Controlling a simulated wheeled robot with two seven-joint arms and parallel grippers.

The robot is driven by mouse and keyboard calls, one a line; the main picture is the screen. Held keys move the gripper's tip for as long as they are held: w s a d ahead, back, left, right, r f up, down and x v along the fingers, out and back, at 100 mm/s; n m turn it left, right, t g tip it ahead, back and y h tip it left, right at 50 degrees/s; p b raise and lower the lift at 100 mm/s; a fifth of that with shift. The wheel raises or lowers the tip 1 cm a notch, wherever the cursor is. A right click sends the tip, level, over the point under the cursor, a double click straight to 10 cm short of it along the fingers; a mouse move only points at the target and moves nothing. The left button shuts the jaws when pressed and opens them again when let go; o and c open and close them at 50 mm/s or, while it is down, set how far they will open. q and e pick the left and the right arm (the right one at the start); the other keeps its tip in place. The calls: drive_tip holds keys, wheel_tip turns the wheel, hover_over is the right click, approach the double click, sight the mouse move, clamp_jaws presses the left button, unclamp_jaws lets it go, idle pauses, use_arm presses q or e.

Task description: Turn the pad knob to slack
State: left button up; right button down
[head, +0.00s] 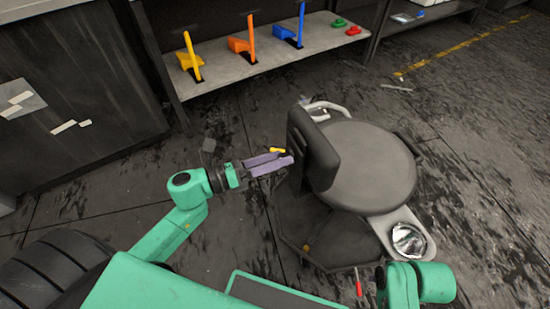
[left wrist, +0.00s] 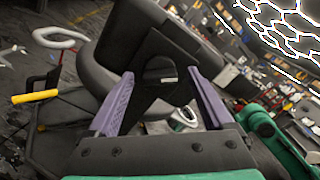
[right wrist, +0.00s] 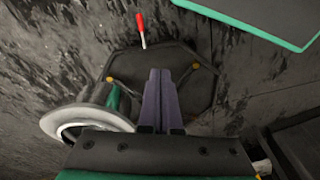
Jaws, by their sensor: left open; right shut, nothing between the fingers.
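The rolling stool has a round dark seat (head: 365,165) and an upright black pad (head: 312,150) on its left side. My left gripper (head: 288,160) is open, its purple fingers pointing at the back of the pad. In the left wrist view, a dark rounded part with a small pale mark (left wrist: 168,78), possibly the pad knob, shows between the open fingertips (left wrist: 161,75). I cannot tell whether the fingers touch it, or which way it is set. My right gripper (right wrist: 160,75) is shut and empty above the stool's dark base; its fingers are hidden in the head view.
A yellow-handled lever (head: 277,150) sits beside my left fingers, also in the left wrist view (left wrist: 35,97). A red-handled lever (head: 358,287) and a tray with a round metal dish (head: 408,240) are on the stool's near side. A shelf (head: 230,82) with coloured tools stands behind.

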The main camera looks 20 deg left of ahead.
use_arm(q)
drive_tip(key=c, duration=1.3)
clamp_jaws()
use_arm(e)
drive_tip(key=shift+w, duration=0.1)
